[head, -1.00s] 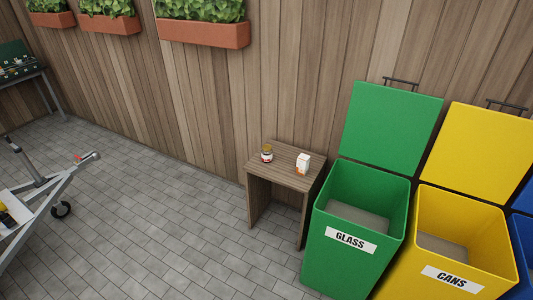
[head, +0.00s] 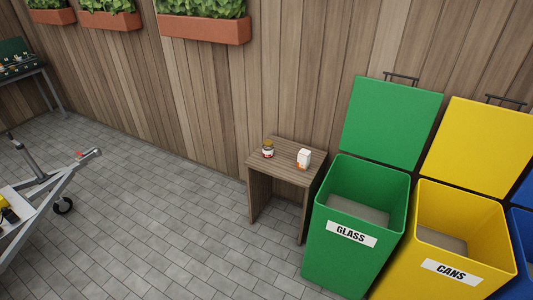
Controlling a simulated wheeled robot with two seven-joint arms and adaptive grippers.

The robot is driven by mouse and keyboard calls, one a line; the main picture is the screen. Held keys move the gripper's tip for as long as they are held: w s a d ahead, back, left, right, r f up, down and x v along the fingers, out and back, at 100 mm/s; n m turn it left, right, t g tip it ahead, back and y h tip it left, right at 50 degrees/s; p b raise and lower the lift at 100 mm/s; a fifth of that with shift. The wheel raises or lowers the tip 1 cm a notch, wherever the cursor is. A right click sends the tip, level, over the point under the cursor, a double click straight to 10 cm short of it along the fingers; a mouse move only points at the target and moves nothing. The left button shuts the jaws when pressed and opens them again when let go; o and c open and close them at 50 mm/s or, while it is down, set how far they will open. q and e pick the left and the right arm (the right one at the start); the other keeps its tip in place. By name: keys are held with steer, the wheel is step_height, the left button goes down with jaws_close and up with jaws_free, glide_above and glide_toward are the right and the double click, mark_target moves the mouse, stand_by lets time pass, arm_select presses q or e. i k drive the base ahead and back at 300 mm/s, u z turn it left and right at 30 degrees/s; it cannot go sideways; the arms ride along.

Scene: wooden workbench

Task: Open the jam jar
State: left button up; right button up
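A small jam jar (head: 268,149) with a yellowish lid and a pale label stands upright on a small wooden side table (head: 290,171) against the fence. The lid appears to be on the jar. It is too small to make out more detail. Neither of my grippers shows in the head view, and nothing touches the jar.
A white and orange carton (head: 304,158) stands right of the jar on the same table. An open green GLASS bin (head: 340,262) and an open yellow CANS bin (head: 485,243) stand to the right. A grey trolley (head: 40,205) is at the left. The paved floor (head: 165,220) between is clear.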

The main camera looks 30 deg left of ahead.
mark_target(268, 152)
steer(key=z, duration=0.05)
steer(key=k, duration=0.45)
steer(key=u, duration=1.2)
steer(key=i, duration=0.75)
steer(key=u, duration=0.85)
steer(key=i, duration=1.7)
steer(key=z, duration=1.25)
steer(key=i, duration=0.6)
steer(key=z, duration=0.75)
